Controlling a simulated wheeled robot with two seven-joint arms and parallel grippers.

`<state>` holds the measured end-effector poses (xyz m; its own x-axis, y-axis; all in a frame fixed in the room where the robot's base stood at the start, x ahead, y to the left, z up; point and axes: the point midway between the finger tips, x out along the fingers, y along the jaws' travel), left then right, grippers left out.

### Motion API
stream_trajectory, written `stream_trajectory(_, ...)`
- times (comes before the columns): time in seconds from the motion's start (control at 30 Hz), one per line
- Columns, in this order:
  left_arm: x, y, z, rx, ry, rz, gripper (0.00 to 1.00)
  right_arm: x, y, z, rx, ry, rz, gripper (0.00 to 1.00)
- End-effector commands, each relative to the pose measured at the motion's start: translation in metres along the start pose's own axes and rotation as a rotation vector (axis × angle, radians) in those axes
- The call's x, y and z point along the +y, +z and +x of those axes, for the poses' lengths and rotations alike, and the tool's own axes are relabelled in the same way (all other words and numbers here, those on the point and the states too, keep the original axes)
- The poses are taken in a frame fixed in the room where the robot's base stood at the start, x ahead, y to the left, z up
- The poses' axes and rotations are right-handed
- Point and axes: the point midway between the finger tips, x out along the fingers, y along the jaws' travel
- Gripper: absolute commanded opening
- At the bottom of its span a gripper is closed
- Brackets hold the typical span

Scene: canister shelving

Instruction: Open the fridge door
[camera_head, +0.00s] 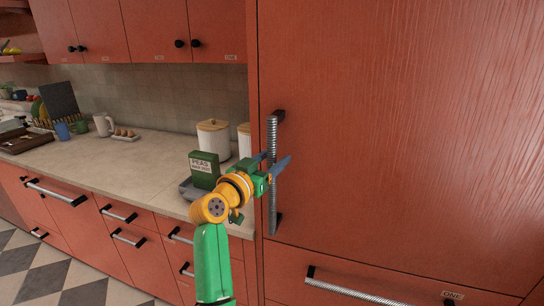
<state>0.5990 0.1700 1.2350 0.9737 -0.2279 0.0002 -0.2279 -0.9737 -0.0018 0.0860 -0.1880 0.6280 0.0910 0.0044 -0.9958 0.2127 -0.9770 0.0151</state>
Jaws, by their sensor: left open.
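The fridge door (400,120) is a tall red wood-grain panel filling the right of the head view. It looks shut, flush with its frame. A vertical ribbed metal handle (272,205) with black end mounts runs along its left edge. My left gripper (272,161) is open at the handle's middle. Its blue fingers appear one on each side of the bar, which shows between them. Whether they touch it I cannot tell. My green and yellow left arm hides part of the counter and drawers. My right gripper is not in view.
A red drawer with a horizontal handle (350,291) is below the door. The checkered floor (60,283) is clear at lower left.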

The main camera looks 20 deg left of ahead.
Motion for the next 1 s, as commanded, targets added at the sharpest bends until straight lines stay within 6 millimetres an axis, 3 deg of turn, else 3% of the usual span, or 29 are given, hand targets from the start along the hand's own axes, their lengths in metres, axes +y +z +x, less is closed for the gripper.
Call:
stream_trajectory(0.17, -0.0001, 0.0006, 0.0001, 0.0, 0.0, 0.0, 0.59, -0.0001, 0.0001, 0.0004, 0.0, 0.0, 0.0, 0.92)
stream_trajectory(0.3, -0.0001, 0.0007, 0.0, 0.0, 0.0, -0.001, 0.22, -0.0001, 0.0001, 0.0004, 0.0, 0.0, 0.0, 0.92)
stream_trajectory(0.4, -0.0001, 0.0007, -0.0001, -0.001, 0.0, -0.001, 0.0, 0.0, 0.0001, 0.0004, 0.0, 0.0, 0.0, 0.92)
stream_trajectory(1.0, -0.0001, 0.001, -0.0001, -0.001, 0.0, -0.001, 0.0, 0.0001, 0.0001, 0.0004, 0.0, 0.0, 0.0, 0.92)
